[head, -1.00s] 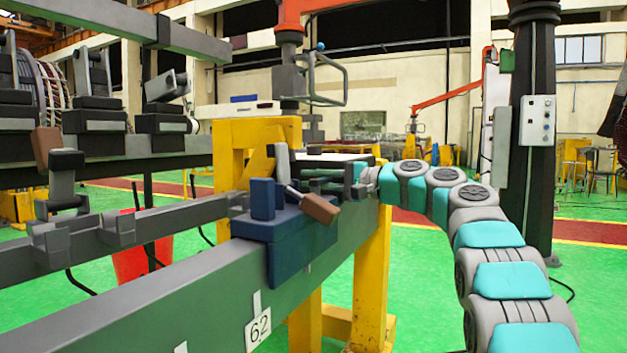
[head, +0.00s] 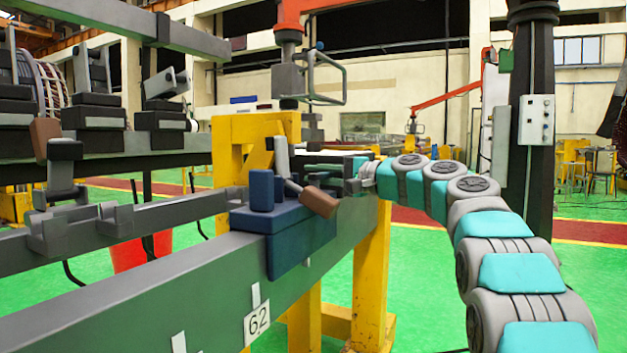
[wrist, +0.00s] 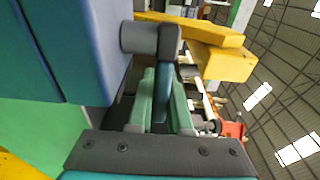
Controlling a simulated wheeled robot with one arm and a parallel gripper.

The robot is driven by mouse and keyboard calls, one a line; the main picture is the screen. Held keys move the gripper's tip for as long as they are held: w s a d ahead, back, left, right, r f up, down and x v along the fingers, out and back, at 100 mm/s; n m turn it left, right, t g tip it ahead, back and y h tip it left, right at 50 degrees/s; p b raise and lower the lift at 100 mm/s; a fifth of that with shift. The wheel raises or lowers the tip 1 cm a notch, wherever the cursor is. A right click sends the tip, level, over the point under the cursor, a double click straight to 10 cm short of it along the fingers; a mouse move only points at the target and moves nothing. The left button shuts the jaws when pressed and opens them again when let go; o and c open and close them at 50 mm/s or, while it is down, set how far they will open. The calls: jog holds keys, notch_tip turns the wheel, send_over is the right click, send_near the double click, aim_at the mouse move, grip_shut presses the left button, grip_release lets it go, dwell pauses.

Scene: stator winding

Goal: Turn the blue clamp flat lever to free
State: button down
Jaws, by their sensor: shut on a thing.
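The blue clamp (head: 283,222) sits on the long grey beam. A grey rod with a brown handle (head: 318,201) leans on its near side. In the wrist view the clamp's blue body (wrist: 70,45) fills the upper left, with a grey round pivot (wrist: 142,37) beside it. A dark flat lever (wrist: 166,75) runs from the pivot down between the fingers. My gripper (wrist: 163,95) is shut on this lever. In the head view my gripper (head: 354,186) is at the clamp's right side, small and partly hidden behind the clamp and handle, so the lever's angle is hard to tell.
The grey beam (head: 180,300) with label 62 runs across the front on a yellow stand (head: 371,280). Grey brackets (head: 80,225) stand on a rail at left. A red bin (head: 140,250) is behind it. Green floor is open at right.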

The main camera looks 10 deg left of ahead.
jog(key=shift+d+m+t+h+b, duration=0.2)
jog(key=shift+d+m+t+h, duration=0.15)
jog(key=shift+t, duration=0.2)
jog(key=shift+d+m+t+h+b, duration=0.1)
jog(key=shift+m+t+h+b, duration=0.15)
jog(key=shift+m+t, duration=0.25)
jog(key=c, duration=0.8)
grip_release()
jog(key=shift+c, duration=0.2)
jog(key=shift+w+a+n+g+p, duration=0.1)
jog(key=shift+n+g+p, duration=0.15)
jog(key=shift+p, duration=0.05)
